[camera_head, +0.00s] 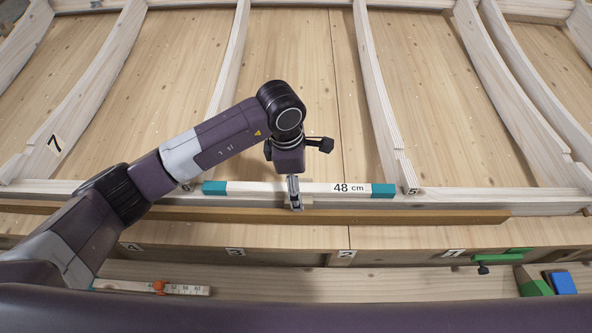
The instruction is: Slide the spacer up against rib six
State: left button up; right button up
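The spacer (322,188) is a pale bar with teal ends, marked "48 cm", lying along the sill between ribs six and five. Its right teal end is close beside the foot of rib five (378,100), by the "5" label. Its left teal end is near the foot of rib six (230,65). My arm partly covers that foot and the "6" label, so I cannot tell whether they touch. My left gripper (295,206) points down at the spacer's middle, its narrow fingers overlapping the bar; its grip is unclear. My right gripper is out of view.
A long brown strip (430,215) runs in front of the sill. The front ledge carries number labels, a ruler (185,291) with an orange slider, a green clamp (500,255) and a blue block (560,282). More curved ribs stand on both sides over plank panels.

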aim_at(286, 187)
pick_arm(q)
jog(key=shift+d+f, duration=0.1)
jog(key=shift+f, duration=0.75)
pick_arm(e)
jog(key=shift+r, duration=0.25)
pick_arm(q)
jog(key=shift+c, duration=0.2)
jog(key=c, duration=1.4)
jog(key=shift+o, duration=0.2)
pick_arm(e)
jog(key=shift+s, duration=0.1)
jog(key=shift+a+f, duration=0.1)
pick_arm(q)
jog(key=shift+w+a, duration=0.1)
jog(key=shift+a, duration=0.9)
jog(key=shift+a+b, duration=0.3)
jog(key=shift+a, duration=0.3)
jog(key=shift+d, duration=0.1)
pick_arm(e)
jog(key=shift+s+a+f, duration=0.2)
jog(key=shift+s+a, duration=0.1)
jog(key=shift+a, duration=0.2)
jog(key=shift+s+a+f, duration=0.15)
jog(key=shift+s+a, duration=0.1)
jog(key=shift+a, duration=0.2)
